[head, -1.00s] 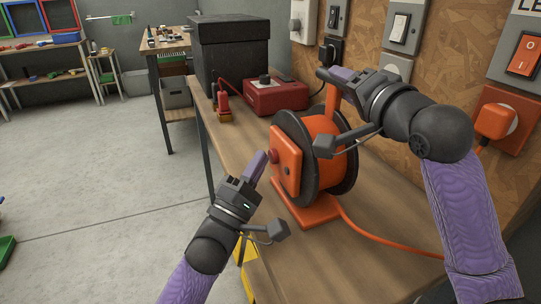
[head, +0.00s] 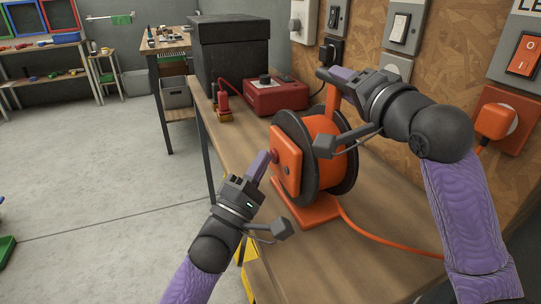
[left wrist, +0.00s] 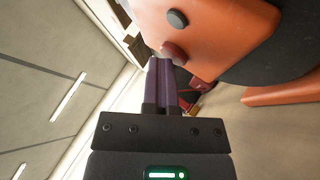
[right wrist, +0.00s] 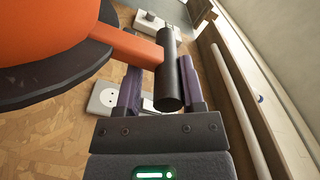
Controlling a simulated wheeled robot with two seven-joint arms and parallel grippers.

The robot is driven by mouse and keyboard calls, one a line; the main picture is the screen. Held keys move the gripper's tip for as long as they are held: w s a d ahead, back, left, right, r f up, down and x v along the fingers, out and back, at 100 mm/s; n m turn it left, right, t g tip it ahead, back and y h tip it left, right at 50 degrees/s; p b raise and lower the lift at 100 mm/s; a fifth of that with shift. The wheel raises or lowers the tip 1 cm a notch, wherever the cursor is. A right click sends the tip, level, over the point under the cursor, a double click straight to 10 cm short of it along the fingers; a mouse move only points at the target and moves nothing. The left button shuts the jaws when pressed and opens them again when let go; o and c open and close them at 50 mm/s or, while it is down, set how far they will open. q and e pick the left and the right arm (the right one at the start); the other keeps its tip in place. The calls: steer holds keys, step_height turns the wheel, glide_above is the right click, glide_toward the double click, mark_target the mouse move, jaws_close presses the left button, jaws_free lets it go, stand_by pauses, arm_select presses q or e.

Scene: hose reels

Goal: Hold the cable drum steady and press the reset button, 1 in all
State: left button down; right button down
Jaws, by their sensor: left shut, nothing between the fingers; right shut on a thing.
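The cable drum (head: 322,135) is orange with black flanges and stands on an orange foot on the workbench. Its front panel (head: 289,172) carries a red button (head: 275,154) and a dark knob, which also show in the left wrist view as a red button (left wrist: 173,52) and a dark knob (left wrist: 178,18). My left gripper (head: 264,155) is shut and empty, its tips right at the red button; I cannot tell whether they touch. My right gripper (head: 342,76) is shut on the drum's handle, whose black grip (right wrist: 168,72) sits between its fingers.
The workbench (head: 385,245) has clear wood in front of the drum. Behind stand a red box (head: 275,97) and a black box (head: 232,55). An orange cable (head: 375,243) runs from the drum across the bench. Switches and an orange plug (head: 494,121) are on the wall.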

arm_select(q)
steer(key=shift+s+a, duration=0.25)
steer(key=shift+a, duration=0.45)
arm_select(e)
steer(key=shift+f, duration=0.35)
arm_select(q)
steer(key=shift+a, duration=0.1)
steer(key=a, duration=0.1)
steer(key=s+a, duration=0.1)
steer(key=a, duration=0.2)
steer(key=shift+s+a, duration=0.3)
arm_select(e)
steer(key=shift+c, duration=1.6)
jaws_free()
steer(key=shift+w, duration=0.1)
steer(key=shift+o, duration=1)
steer(key=shift+r, duration=0.2)
